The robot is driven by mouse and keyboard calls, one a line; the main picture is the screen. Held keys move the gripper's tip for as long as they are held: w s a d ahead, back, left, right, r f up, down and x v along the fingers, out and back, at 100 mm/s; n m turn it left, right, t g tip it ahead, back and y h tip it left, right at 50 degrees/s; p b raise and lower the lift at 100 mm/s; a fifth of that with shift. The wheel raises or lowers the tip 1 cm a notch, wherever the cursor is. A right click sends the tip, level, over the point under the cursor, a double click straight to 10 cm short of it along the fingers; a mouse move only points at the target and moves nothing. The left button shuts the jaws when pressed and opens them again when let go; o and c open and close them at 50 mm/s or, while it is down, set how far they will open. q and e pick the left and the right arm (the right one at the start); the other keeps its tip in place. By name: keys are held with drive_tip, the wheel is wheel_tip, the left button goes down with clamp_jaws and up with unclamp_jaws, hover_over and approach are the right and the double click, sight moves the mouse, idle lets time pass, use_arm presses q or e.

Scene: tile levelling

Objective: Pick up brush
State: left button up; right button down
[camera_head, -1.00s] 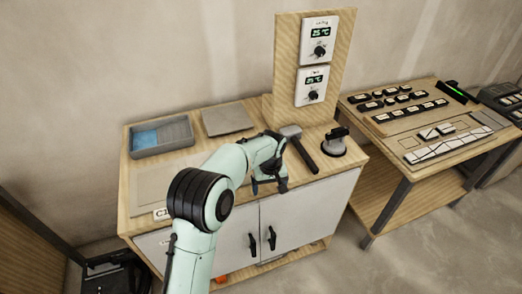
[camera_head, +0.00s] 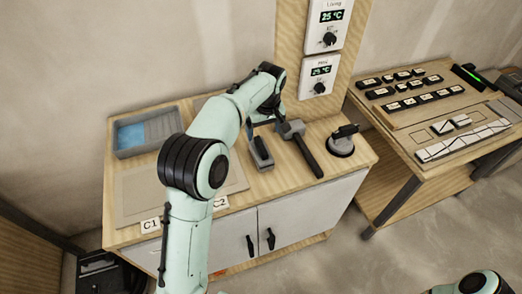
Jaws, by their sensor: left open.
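A small grey block-like tool with a dark top, which looks like the brush (camera_head: 260,152), lies on the wooden worktop (camera_head: 128,236) just left of a mallet. My left gripper (camera_head: 264,128) is open above and behind the far end of this tool, pointing down. One finger shows at its left and one towards the mallet head. I cannot tell whether either finger touches anything. Only part of my right arm shows at the bottom right corner; its gripper is out of view.
The mallet (camera_head: 305,152) with a black handle lies close to the right of the brush. A suction lifter (camera_head: 341,142) stands further right. A grey tray (camera_head: 165,120) with blue inside is at the back left. A panel with two thermostats (camera_head: 320,75) rises behind.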

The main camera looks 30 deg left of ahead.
sight(261, 145)
use_arm(q)
drive_tip(key=f, duration=0.4)
drive_tip(key=shift+a+f, duration=0.25)
drive_tip(key=shift+f, duration=0.1)
drive_tip(key=shift+w+a+f, duration=0.1)
drive_tip(key=shift+f, duration=0.35)
drive_tip(key=f, duration=0.4)
drive_tip(key=shift+a+f+b, duration=0.2)
drive_tip(key=shift+a+b, duration=0.1)
drive_tip(key=shift+f, duration=0.25)
drive_tip(key=shift+r, duration=0.1)
drive_tip(key=c, duration=1.2)
